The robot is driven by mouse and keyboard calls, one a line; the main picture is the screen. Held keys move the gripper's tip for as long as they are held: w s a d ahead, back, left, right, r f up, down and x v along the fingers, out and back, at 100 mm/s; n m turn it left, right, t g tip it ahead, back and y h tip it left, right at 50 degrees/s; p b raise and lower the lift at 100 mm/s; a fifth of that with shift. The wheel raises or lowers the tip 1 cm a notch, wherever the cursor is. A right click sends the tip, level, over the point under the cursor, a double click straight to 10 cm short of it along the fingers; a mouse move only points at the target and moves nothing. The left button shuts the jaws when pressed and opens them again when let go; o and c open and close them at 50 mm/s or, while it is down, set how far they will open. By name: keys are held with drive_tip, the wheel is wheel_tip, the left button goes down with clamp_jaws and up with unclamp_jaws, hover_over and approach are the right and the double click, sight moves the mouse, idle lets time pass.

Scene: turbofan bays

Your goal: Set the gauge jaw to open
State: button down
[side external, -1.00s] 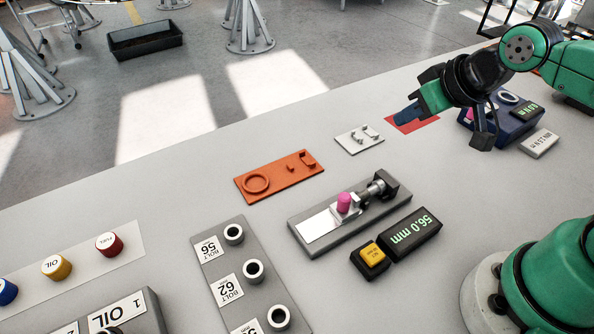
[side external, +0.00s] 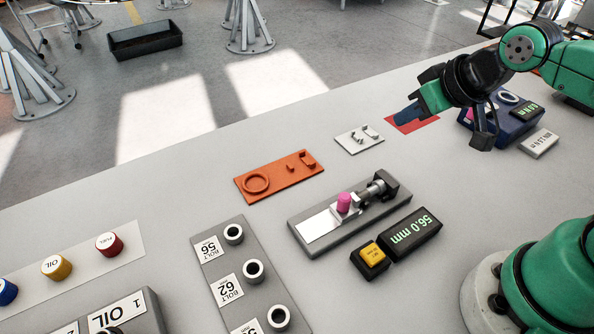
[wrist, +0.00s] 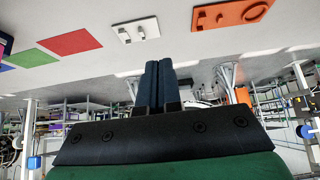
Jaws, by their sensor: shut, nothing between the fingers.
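The gauge (side external: 318,228) is a grey block with a bright plate on the bench in the side external view. Its jaw carries a pink knob (side external: 344,202) and sits beside a metal spindle (side external: 376,188). A black display (side external: 411,233) in front of the gauge reads 56.0 mm, with a yellow button (side external: 371,254) beside it. My gripper (side external: 404,114) is shut and empty, above the red patch at the back right, well apart from the gauge. In the wrist view its dark fingers (wrist: 158,83) are together. The gauge is not in the wrist view.
An orange holder (side external: 280,177) and a white holder (side external: 359,138) lie behind the gauge. A bolt rack (side external: 222,262) stands to its left, with coloured caps (side external: 109,244) further left. A blue device (side external: 508,120) is at the right. Bare bench lies between the gauge and my gripper.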

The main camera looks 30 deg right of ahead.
drive_tip(key=c, duration=1)
unclamp_jaws()
drive_tip(key=shift+a, duration=0.15)
drive_tip(key=o, duration=0.3)
drive_tip(key=a+n+g, duration=0.1)
drive_tip(key=n, duration=0.1)
drive_tip(key=a+f+n+g, duration=0.1)
drive_tip(key=n, duration=0.1)
drive_tip(key=a+n+g, duration=0.1)
drive_tip(key=a+n, duration=0.1)
drive_tip(key=shift+w+a+f+y, duration=0.1)
drive_tip(key=shift+w+f+y, duration=0.2)
drive_tip(key=shift+y, duration=0.1)
drive_tip(key=shift+o, duration=0.2)
drive_tip(key=n+g, duration=0.4)
drive_tip(key=n, duration=0.5)
hover_over(347, 197)
wheel_tip(347, 197, down, 4)
drive_tip(key=shift+w+r+h, duration=0.15)
drive_tip(key=shift+r+h, duration=0.05)
drive_tip(key=shift+h, duration=0.2)
drive_tip(key=shift+f, duration=2.8)
clamp_jaws()
